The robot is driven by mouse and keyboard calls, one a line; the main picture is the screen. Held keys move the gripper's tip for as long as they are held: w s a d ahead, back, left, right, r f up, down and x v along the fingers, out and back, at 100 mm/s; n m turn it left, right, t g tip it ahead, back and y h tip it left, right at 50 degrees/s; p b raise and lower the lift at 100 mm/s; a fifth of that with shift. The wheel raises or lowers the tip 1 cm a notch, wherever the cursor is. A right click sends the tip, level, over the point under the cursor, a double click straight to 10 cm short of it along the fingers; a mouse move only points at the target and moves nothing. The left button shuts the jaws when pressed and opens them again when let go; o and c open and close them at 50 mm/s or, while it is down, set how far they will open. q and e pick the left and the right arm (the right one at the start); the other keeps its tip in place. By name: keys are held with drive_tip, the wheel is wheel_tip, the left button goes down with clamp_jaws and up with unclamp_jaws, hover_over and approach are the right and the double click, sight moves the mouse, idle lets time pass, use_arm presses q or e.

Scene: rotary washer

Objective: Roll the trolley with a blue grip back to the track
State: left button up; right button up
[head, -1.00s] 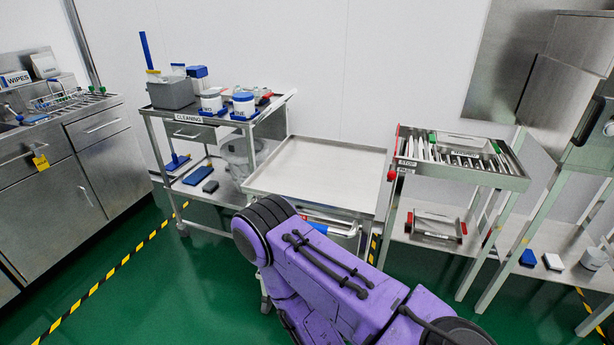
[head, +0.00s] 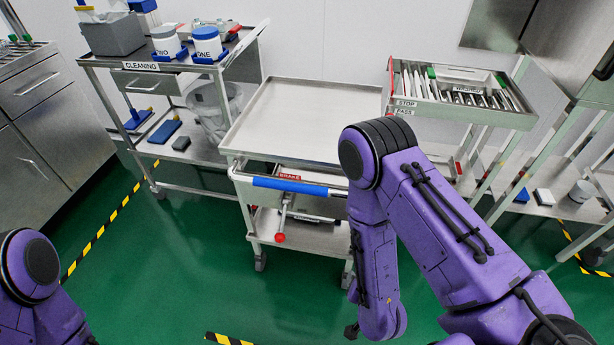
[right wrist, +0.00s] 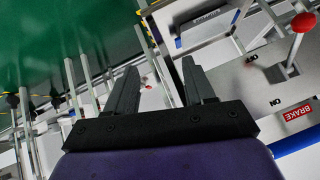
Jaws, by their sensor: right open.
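The trolley (head: 300,112) has a flat steel top and stands between the cleaning cart and the tray stand. Its blue grip (head: 290,186) runs along the near edge, beside a red BRAKE label. A brake lever with a red knob (head: 280,237) hangs below; the knob also shows in the right wrist view (right wrist: 303,22), with the blue grip (right wrist: 295,142) at lower right. My right gripper (right wrist: 160,64) is open with nothing between its fingers, to the left of the grip in that view. My left arm shows at lower left, but its gripper is out of view. I cannot identify the track.
The cleaning cart (head: 150,66) stands left of the trolley, holding tubs and a grey bin. The tray stand (head: 460,113), marked STOP and PASS, stands to the right. Yellow-black tape (head: 112,217) marks the green floor. Open floor lies in front of the trolley.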

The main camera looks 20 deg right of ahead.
drive_tip(key=w+a+r+m+t+b, duration=0.25)
drive_tip(key=w+a+t, duration=0.25)
drive_tip(key=w, duration=0.5)
drive_tip(key=m+t+b, duration=0.3)
drive_tip(key=m+t, duration=0.4)
drive_tip(key=m, duration=0.1)
approach(287, 180)
drive_tip(key=s+a+r, duration=0.2)
drive_tip(key=s+r, duration=0.2)
drive_tip(key=r, duration=0.1)
drive_tip(key=shift+h, duration=0.3)
drive_tip(key=x, duration=0.9)
drive_tip(key=shift+d+p, duration=0.3)
drive_tip(key=shift+p, duration=0.1)
use_arm(q)
wheel_tip(287, 180, down, 7)
use_arm(e)
drive_tip(key=shift+w, duration=0.3)
use_arm(q)
drive_tip(key=shift+s+a, duration=0.1)
use_arm(e)
clamp_jaws()
